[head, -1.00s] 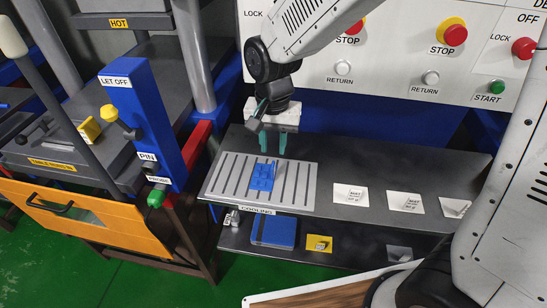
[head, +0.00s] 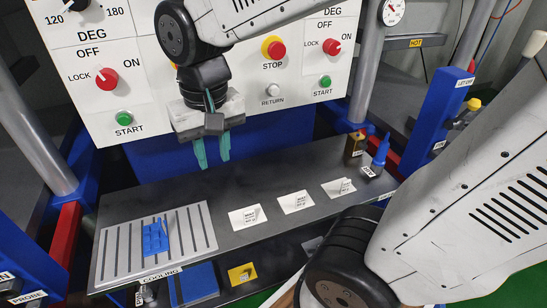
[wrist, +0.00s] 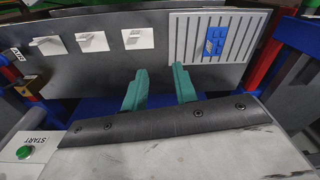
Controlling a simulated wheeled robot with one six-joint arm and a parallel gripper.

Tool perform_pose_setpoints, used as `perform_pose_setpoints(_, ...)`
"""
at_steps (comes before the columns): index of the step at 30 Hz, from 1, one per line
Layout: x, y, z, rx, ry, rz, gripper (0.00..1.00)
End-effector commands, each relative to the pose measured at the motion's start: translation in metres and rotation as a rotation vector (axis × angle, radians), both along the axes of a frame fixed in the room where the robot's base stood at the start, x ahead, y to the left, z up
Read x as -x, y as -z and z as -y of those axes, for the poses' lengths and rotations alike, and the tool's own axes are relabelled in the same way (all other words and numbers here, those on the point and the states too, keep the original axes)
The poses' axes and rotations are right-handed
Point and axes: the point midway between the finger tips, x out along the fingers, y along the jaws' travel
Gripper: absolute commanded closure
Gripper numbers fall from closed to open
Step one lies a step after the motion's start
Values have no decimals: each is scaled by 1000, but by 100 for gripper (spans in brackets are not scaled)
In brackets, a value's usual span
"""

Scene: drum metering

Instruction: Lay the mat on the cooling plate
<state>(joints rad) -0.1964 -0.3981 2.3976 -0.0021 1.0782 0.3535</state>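The blue mat (head: 156,238), a small piece with raised squares and an upright tab, lies on the slotted grey cooling plate (head: 193,238) at the left of the bench. In the wrist view, the mat (wrist: 215,46) lies on the plate (wrist: 186,42) at the upper right. My gripper (head: 212,160) is above the back of the bench, up and to the right of the mat and clear of it. Its two green fingers (wrist: 161,78) stand apart with nothing between them.
Several white cards (head: 295,202) with clips stand along the dark bench (head: 215,195) right of the plate. A brown block (head: 354,145) and a blue bottle (head: 380,152) stand at its right end. A lower shelf holds a blue pad (head: 195,284) and a yellow card (head: 242,274). A button panel (head: 85,70) rises behind.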

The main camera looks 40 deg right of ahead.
Motion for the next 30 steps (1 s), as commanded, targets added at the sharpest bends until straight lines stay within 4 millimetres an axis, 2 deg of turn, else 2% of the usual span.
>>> perform_pose_setpoints(1,19,-7,15,1,-16,18,72)
perform_pose_setpoints(3,43,-12,30,7,-51,30,72)
perform_pose_setpoints(6,71,-14,44,15,-96,41,72)
perform_pose_setpoints(10,94,-13,55,24,-134,51,72)
perform_pose_setpoints(15,103,-12,58,28,-153,51,72)
perform_pose_setpoints(30,103,-13,58,28,-154,51,72)
